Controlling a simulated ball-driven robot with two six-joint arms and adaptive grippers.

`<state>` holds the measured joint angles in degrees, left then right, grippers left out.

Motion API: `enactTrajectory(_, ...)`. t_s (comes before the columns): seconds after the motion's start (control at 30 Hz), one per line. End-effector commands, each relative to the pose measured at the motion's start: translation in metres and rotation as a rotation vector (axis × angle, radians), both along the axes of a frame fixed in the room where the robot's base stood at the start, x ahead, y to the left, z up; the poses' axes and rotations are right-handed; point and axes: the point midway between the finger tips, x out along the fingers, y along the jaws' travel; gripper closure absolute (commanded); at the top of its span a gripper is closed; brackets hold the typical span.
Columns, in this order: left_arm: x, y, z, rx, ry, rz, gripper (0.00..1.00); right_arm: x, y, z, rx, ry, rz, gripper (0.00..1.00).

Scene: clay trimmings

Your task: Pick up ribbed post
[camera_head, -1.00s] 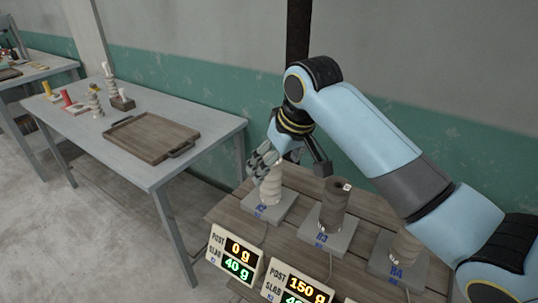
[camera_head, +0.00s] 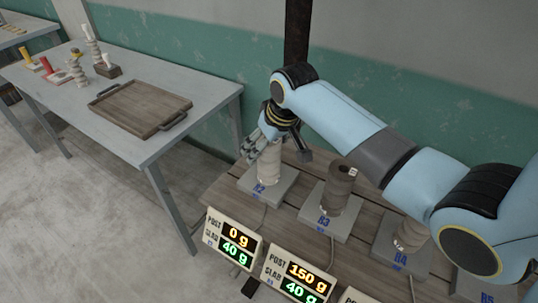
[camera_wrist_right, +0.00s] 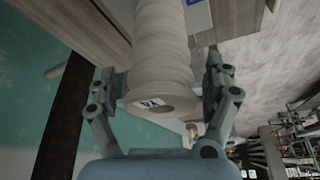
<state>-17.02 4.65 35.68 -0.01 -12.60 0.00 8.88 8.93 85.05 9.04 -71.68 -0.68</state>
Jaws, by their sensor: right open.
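A pale cream ribbed post (camera_head: 268,168) stands upright on the grey slab marked R2 (camera_head: 284,184) in the head view. My right gripper (camera_head: 258,143) is at the upper part of this post. In the right wrist view the post (camera_wrist_right: 161,42) lies between the two spread fingers (camera_wrist_right: 160,82), with its end face and a small label toward the camera. The jaws are open; whether a finger touches the post I cannot tell. My left gripper is in neither view.
A dark brown post (camera_head: 340,188) stands on slab R3, right beside. A tan post (camera_head: 411,234) on R4 is partly behind my arm. Displays (camera_head: 233,240) read 0 g and 150 g for posts. A tray (camera_head: 140,106) and small posts (camera_head: 76,68) are on the grey table.

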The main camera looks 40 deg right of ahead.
Motion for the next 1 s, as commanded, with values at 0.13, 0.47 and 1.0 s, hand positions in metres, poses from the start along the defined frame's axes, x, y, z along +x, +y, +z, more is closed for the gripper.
enactTrajectory(0.13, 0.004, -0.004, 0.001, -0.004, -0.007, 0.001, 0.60, 0.007, 0.001, -0.013, 0.001, -0.002, -0.001, 0.16)
enactTrajectory(0.47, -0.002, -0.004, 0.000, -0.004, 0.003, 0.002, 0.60, 0.007, 0.001, -0.014, 0.001, -0.003, 0.000, 0.28)
enactTrajectory(1.0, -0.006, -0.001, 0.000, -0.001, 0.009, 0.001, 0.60, 0.007, 0.000, -0.014, 0.000, -0.003, 0.000, 0.98)
